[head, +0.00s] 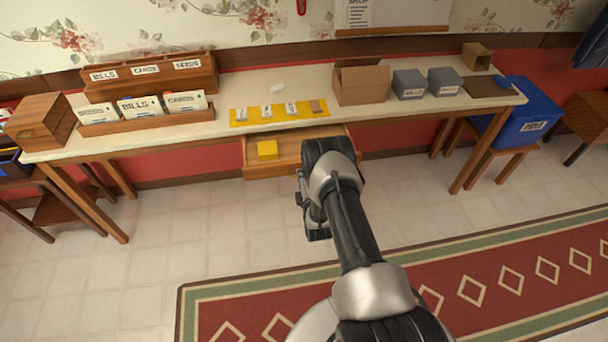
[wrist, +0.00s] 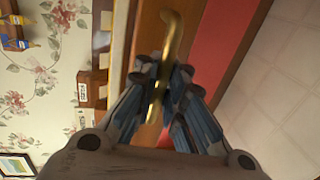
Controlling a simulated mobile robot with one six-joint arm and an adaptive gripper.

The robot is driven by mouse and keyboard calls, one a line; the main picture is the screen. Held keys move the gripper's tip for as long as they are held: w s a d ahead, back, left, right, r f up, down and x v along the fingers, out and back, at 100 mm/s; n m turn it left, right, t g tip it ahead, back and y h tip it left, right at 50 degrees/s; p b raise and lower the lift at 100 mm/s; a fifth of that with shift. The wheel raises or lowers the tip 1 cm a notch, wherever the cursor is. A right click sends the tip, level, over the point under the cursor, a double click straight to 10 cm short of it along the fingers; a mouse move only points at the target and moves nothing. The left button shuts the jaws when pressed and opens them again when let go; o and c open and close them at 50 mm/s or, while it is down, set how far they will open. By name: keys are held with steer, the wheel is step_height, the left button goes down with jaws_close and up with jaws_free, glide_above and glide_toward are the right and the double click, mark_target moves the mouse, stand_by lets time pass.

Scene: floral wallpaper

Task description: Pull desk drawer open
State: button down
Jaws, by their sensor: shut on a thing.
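The desk drawer (head: 262,172) is pulled out from under the long white-topped desk (head: 215,128), and its wooden inside shows. A yellow block (head: 267,149) lies in it at the left. In the wrist view the brass handle (wrist: 172,35) runs between the fingers of my gripper (wrist: 165,88), which is shut on it. The drawer's wooden front (wrist: 146,35) is beside the handle.
On the desk are a yellow mat (head: 278,112) with small items, a cardboard box (head: 361,83), grey boxes (head: 409,84) and file trays (head: 147,115). A blue bin (head: 530,112) stands at the right. The tiled floor before the desk is clear, with a red rug (head: 450,270) nearer me.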

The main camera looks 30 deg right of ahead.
steer(key=c, duration=2)
jaws_free()
steer(key=shift+o, duration=0.2)
steer(key=v, duration=1.2)
steer(key=shift+r, duration=0.1)
